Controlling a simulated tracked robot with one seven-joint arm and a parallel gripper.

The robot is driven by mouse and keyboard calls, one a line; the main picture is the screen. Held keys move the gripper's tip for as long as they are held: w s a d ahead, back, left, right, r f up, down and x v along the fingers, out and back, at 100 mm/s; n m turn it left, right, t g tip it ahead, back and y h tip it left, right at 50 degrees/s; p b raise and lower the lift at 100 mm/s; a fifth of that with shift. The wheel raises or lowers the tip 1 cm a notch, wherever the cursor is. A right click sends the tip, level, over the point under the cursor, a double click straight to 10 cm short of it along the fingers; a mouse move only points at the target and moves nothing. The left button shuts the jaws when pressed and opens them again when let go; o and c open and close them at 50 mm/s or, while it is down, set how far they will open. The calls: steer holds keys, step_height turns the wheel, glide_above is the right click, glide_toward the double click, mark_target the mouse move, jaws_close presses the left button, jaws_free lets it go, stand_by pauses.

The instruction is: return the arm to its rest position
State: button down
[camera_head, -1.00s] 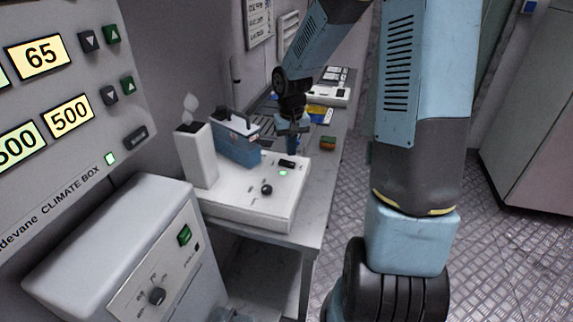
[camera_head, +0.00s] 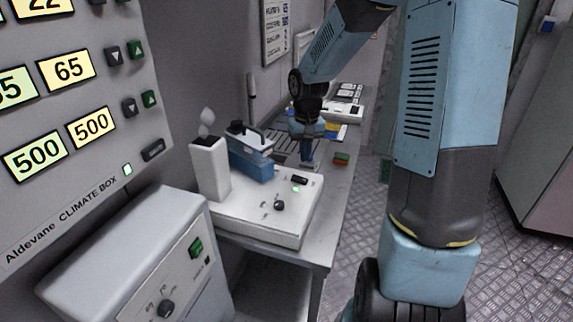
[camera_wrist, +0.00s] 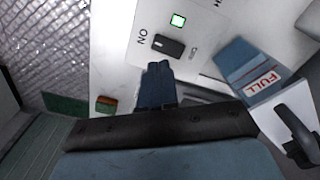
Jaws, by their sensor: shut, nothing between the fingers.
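My arm reaches forward over the bench in the head view, bent at the elbow. My gripper (camera_head: 307,150) hangs at its end, pointing down behind the white device (camera_head: 262,226). In the wrist view my gripper's fingers (camera_wrist: 157,84) are together with nothing between them, in front of a black switch (camera_wrist: 168,45) marked ON. A green light (camera_wrist: 178,20) glows beside that switch. I cannot tell the exact gap between the fingertips and the device.
A red and green block (camera_head: 341,158) lies on the bench. The climate box (camera_head: 70,110) is at left. Metal floor lies right.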

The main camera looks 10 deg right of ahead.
steer(key=s+r+t, duration=0.2)
steer(key=s+r, duration=0.8)
steer(key=s, duration=0.2)
steer(key=s+r+t, duration=0.3)
steer(key=s+r, duration=0.6)
steer(key=s, duration=0.4)
steer(key=shift+r+n+t, duration=0.3)
steer(key=shift+r+n, duration=0.1)
